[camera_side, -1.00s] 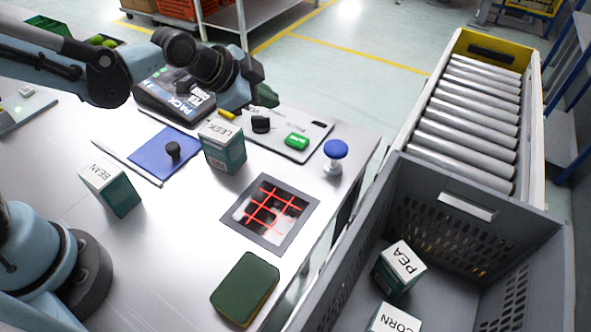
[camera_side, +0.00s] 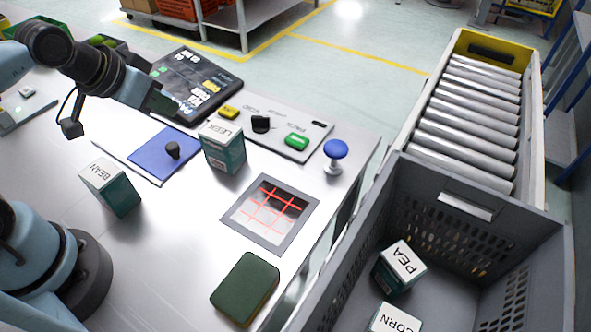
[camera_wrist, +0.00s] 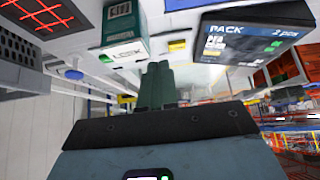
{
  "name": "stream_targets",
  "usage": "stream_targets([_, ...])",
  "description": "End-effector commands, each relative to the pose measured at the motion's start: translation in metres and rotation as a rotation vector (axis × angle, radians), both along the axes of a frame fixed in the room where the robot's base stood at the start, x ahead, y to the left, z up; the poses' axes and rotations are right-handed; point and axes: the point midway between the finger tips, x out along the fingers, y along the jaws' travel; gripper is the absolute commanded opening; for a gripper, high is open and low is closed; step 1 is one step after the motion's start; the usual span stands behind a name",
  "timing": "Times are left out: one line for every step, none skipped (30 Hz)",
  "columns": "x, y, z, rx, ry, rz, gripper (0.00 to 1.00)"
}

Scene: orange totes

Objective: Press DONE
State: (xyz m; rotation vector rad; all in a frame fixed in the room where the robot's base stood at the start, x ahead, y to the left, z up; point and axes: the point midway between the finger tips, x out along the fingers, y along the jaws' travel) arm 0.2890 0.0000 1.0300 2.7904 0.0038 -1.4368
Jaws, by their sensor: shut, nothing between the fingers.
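My gripper (camera_side: 166,104) is shut and empty, raised over the table in front of the pack screen (camera_side: 188,84). In the wrist view its dark green fingers (camera_wrist: 157,84) are together. The button panel (camera_side: 290,152) carries a yellow button (camera_side: 229,112), a black knob (camera_side: 261,124) and a green button (camera_side: 296,142). My gripper is left of the panel and apart from all of these. No button is readable as DONE at this size. The wrist view shows the screen (camera_wrist: 255,40) reading "PACK" and "2 pcs", and the yellow button (camera_wrist: 178,45).
The LEEK box (camera_side: 223,148) stands just in front of the panel. A blue pad with a black knob (camera_side: 150,160), BEAN box (camera_side: 110,188), scanner window (camera_side: 243,216), green sponge (camera_side: 245,288) and blue knob (camera_side: 335,155) stand around. The grey tote (camera_side: 440,185) holds PEA and CORN boxes.

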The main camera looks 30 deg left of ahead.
Motion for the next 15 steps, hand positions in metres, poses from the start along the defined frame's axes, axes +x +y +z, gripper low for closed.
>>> stream_targets([0.0, 0.0, 0.0, 0.001, 0.0, -0.001, 0.0])
stream_targets([0.0, 0.0, 0.0, 0.001, 0.0, -0.001, 0.0])
stream_targets([0.0, 0.0, 0.0, 0.001, 0.0, -0.001, 0.0])
stream_targets([0.0, 0.0, 0.0, -0.001, 0.0, -0.001, 0.0])
stream_targets([0.001, 0.0, 0.001, -0.003, 0.001, 0.002, 0.0])
stream_targets([0.002, -0.001, 0.002, -0.008, 0.005, 0.008, 0.0])
stream_targets([0.003, -0.002, 0.003, -0.015, 0.008, 0.014, 0.0])
stream_targets([0.005, -0.003, 0.005, -0.023, 0.013, 0.024, 0.0])
stream_targets([0.007, -0.004, 0.008, -0.038, 0.022, 0.041, 0.0])
stream_targets([0.01, -0.005, 0.01, -0.052, 0.031, 0.057, 0.0])
stream_targets([0.013, -0.007, 0.013, -0.068, 0.041, 0.077, 0.0])
stream_targets([0.017, -0.01, 0.017, -0.092, 0.056, 0.106, 0.0])
stream_targets([0.021, -0.012, 0.021, -0.11, 0.069, 0.13, 0.0])
stream_targets([0.025, -0.014, 0.024, -0.131, 0.083, 0.157, 0.0])
stream_targets([0.031, -0.017, 0.028, -0.158, 0.102, 0.195, 0.0])
